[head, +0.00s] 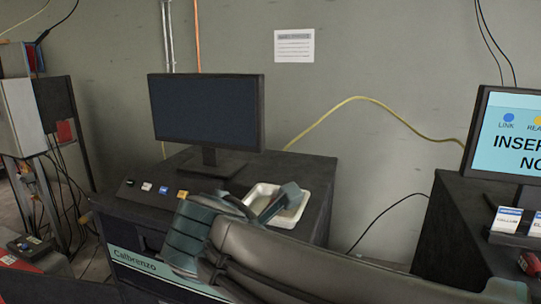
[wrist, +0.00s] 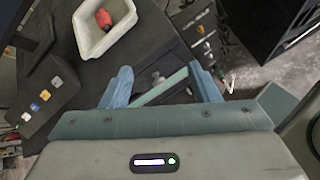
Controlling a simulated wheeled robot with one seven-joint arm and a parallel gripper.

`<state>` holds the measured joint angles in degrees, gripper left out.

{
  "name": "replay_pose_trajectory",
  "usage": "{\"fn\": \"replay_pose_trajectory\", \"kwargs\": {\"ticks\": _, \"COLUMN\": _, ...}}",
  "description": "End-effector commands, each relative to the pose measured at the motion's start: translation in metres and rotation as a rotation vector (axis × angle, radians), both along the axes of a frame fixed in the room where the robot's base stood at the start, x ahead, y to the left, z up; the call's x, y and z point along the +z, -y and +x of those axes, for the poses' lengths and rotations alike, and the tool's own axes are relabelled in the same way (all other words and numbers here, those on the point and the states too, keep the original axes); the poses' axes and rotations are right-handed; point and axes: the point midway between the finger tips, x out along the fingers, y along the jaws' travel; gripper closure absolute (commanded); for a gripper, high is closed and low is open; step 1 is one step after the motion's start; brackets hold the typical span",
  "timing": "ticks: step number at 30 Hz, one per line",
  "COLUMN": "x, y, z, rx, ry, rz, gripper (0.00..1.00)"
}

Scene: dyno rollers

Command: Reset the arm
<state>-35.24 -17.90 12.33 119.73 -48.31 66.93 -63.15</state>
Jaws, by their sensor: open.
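My gripper (wrist: 165,90) is open in the wrist view, its two blue-grey fingers spread apart with nothing seen held between them. It hangs over the dark top and edge of the Calbrenzo cabinet. In the head view my arm reaches in from the lower right, and the gripper end is near a white tray (head: 293,216) on the cabinet, partly covering it. In the wrist view the tray (wrist: 84,47) lies beyond the fingers with a red object (wrist: 103,19) in it. I cannot tell how high the gripper is above the cabinet.
A black monitor (head: 207,110) stands on the Calbrenzo cabinet (head: 318,190), behind a row of small coloured buttons (head: 164,190). At right a second dark cabinet (head: 455,225) carries a lit screen (head: 510,130) and card holders (head: 507,219). Equipment with loose cables (head: 50,130) stands at left.

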Motion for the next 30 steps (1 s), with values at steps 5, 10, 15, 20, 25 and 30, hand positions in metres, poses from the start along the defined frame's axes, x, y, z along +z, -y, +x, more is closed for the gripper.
{"fn": "replay_pose_trajectory", "kwargs": {"ticks": 5, "x": -0.026, "y": 0.03, "z": -0.005, "rx": -0.189, "ry": -0.033, "rz": 0.166, "gripper": 0.45}}
{"fn": "replay_pose_trajectory", "kwargs": {"ticks": 10, "x": -0.056, "y": 0.064, "z": -0.015, "rx": -0.448, "ry": -0.055, "rz": 0.372, "gripper": 0.45}}
{"fn": "replay_pose_trajectory", "kwargs": {"ticks": 15, "x": -0.096, "y": 0.106, "z": -0.037, "rx": -0.869, "ry": -0.056, "rz": 0.678, "gripper": 0.45}}
{"fn": "replay_pose_trajectory", "kwargs": {"ticks": 20, "x": -0.134, "y": 0.136, "z": -0.065, "rx": -1.383, "ry": -0.006, "rz": 1.027, "gripper": 0.45}}
{"fn": "replay_pose_trajectory", "kwargs": {"ticks": 25, "x": -0.154, "y": 0.147, "z": -0.082, "rx": -1.747, "ry": 0.053, "rz": 1.26, "gripper": 0.45}}
{"fn": "replay_pose_trajectory", "kwargs": {"ticks": 30, "x": -0.16, "y": 0.15, "z": -0.086, "rx": -1.868, "ry": 0.076, "rz": 1.337, "gripper": 0.45}}
